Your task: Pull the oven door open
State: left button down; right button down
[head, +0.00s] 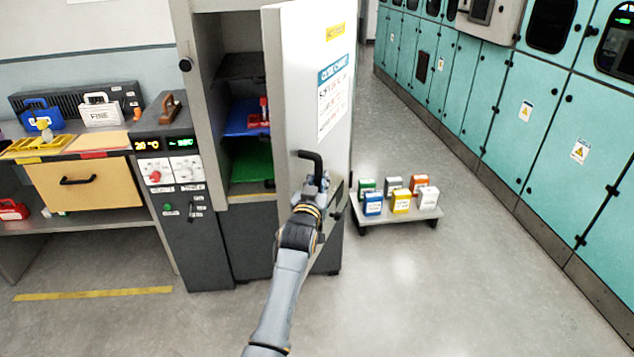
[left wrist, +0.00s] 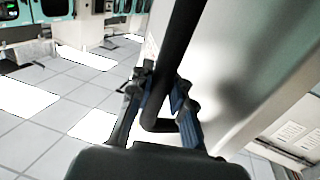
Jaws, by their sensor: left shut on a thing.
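The oven door (head: 301,100) is grey, carries a printed notice on its outer face, and stands swung open to the right of the oven (head: 183,30). Its black bar handle (head: 318,160) sits on the outer face. My left gripper (head: 319,183) is shut on the handle's lower part. In the left wrist view the two fingers (left wrist: 161,98) lie on either side of the dark handle (left wrist: 182,45), beside the door's pale face (left wrist: 215,70). Inside the oven, a blue tray (head: 240,118) and a green tray (head: 250,160) show. My right gripper is not in view.
A low stand (head: 425,213) with several coloured boxes is just right of the door. A workbench (head: 80,222) with a drawer and tools is at the left. Teal cabinets (head: 545,125) line the right wall.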

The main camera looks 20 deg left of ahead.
pick_arm(q)
jog(key=c, duration=1.2)
grip_release()
jog(key=shift+s+f, duration=0.1)
jog(key=shift+f, duration=0.1)
jog(key=shift+r, duration=5.15)
